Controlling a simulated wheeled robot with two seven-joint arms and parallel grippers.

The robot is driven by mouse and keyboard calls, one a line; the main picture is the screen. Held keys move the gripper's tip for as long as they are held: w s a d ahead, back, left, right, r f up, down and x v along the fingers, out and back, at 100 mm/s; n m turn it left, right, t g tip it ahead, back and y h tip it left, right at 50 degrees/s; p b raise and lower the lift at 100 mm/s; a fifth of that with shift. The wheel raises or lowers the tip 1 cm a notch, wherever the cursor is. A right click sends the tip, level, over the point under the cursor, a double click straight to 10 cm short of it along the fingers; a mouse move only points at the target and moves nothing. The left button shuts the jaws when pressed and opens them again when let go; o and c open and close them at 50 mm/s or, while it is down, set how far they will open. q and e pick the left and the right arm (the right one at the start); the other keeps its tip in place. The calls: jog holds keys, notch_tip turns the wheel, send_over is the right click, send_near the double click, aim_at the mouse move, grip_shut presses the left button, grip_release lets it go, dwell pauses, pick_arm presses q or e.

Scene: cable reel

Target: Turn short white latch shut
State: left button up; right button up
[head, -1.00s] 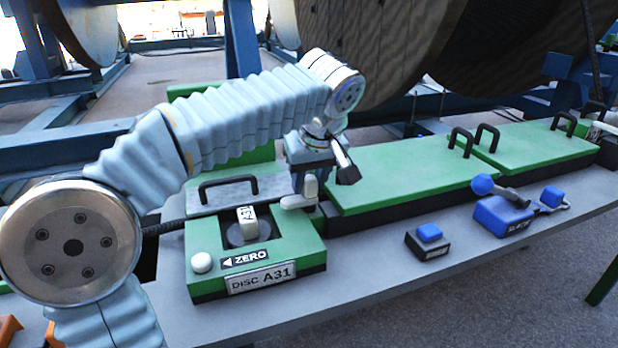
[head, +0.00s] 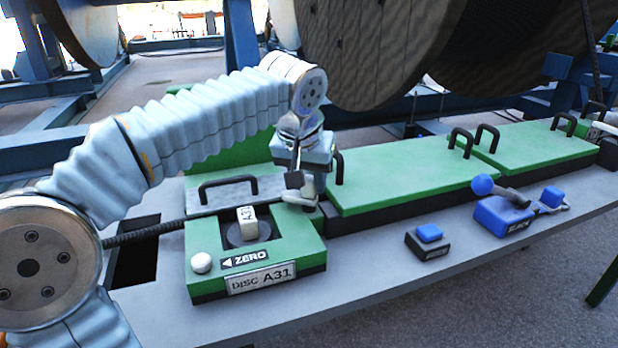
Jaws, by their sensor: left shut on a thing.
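The short white latch (head: 296,199) sits at the back right corner of the green DISC A31 box (head: 300,245), its low part lying flat. My left gripper (head: 305,186) reaches down from above and is shut on the latch. Its fingers and wrist hide part of the latch, so its exact angle is hard to tell. The box carries a white A31 knob (head: 247,223), a round white button (head: 201,262) and a ZERO label. My right gripper is not in view.
Green covers (head: 405,178) with black handles run to the right. A grey plate with a black handle (head: 228,187) lies behind the box. A blue-topped button box (head: 428,240) and a blue lever unit (head: 503,213) stand on the grey bench. Big cable reels stand behind.

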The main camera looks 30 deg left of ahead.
pick_arm(q)
jog(key=m+h, duration=0.2)
jog(key=m, duration=0.3)
jog(key=shift+m, duration=0.3)
jog(key=m+h, duration=0.1)
jog(key=m, duration=0.3)
jog(key=shift+m+g+h, duration=0.3)
jog(key=shift+m+h, duration=0.1)
jog(key=o, duration=1)
jog(key=shift+c, duration=0.2)
jog(key=v, duration=1.4)
jog(key=shift+w+f, duration=0.1)
jog(key=shift+w, duration=0.05)
